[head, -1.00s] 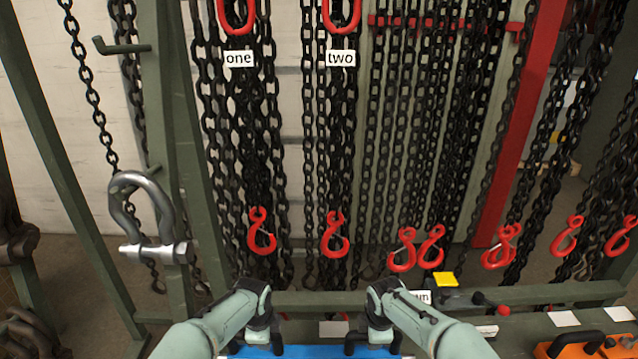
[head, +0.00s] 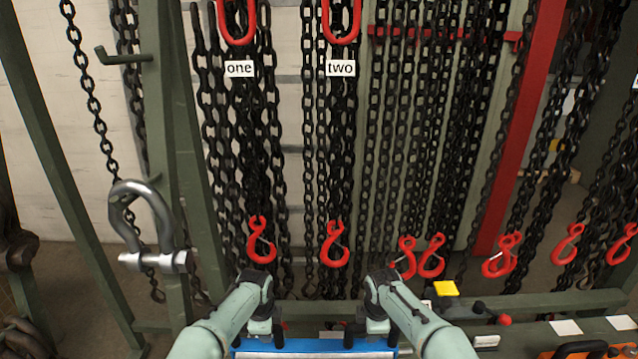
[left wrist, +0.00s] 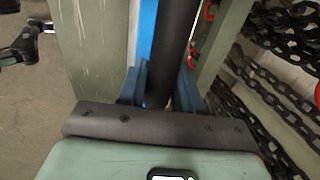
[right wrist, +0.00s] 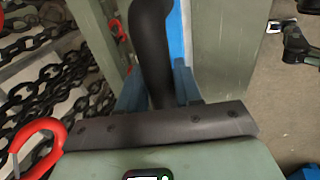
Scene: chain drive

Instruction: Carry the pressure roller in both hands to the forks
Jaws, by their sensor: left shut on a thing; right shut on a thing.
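The pressure roller shows at the bottom centre of the head view as a blue body (head: 315,344) with a pale strip below it, cut off by the frame edge. My left gripper (head: 263,326) is shut on a dark bar at its left end; the bar (left wrist: 174,40) runs between the blue fingers in the left wrist view. My right gripper (head: 366,326) is shut on a dark bar at its right end, and this bent bar (right wrist: 150,45) shows in the right wrist view. I cannot make out the forks.
Black chains with red hooks (head: 335,246) hang ahead, under labels "one" (head: 240,69) and "two" (head: 341,69). A silver shackle (head: 150,225) hangs at left by green posts. A green bench (head: 545,335) with a yellow block (head: 446,288) and red button lies right.

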